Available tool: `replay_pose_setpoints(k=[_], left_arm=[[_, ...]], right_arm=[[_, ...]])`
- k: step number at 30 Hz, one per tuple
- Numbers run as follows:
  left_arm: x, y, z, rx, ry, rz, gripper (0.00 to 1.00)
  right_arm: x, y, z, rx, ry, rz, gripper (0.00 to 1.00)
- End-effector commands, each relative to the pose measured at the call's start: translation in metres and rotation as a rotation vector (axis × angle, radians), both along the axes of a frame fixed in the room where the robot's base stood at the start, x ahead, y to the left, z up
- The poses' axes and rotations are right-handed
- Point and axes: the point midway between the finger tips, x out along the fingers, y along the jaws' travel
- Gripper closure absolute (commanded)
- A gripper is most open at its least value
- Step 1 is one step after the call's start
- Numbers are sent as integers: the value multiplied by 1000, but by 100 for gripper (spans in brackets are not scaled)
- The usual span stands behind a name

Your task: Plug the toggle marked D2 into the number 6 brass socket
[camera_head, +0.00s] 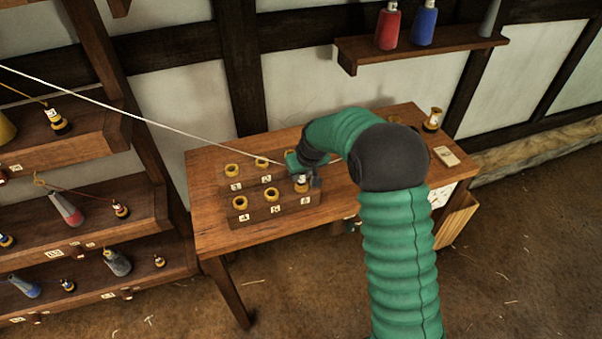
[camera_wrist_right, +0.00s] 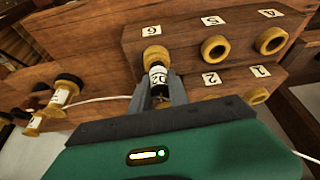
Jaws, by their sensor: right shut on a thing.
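My right gripper (camera_head: 304,182) is shut on a dark toggle with a white label, which seems to read D2. In the right wrist view the toggle (camera_wrist_right: 157,78) stands between the fingers (camera_wrist_right: 160,98), its far end at the brass ring of the number 6 socket (camera_wrist_right: 154,54). How deep it sits in the ring cannot be told. The socket board (camera_head: 262,222) lies on the wooden table, with brass sockets 4 (camera_head: 240,202) and 5 (camera_head: 271,194) beside it, and sockets 1 (camera_head: 233,170) and 2 (camera_head: 262,163) behind. Socket 3 is hidden by my gripper. My left gripper is out of view.
Shelves (camera_head: 85,233) at the left hold several toggles and bottles. Another toggle (camera_head: 432,121) and a card (camera_head: 446,156) are at the table's right end. A wall shelf (camera_head: 420,45) holds bottles.

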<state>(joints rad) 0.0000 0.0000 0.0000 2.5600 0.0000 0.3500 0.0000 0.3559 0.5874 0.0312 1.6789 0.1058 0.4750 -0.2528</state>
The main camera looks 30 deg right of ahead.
Motion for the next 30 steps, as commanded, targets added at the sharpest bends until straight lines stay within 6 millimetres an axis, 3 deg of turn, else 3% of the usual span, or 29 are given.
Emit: replay_pose_setpoints(k=[1,2,4,13,30], left_arm=[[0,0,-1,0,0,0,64],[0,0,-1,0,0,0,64],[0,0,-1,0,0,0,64],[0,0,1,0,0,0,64],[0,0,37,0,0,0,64]], right_arm=[[0,0,-2,0,0,0,100],[0,0,-2,0,0,0,78],[0,0,-1,0,0,0,70],[-1,0,1,0,0,0,70],[-21,3,53,0,0,0,70]])
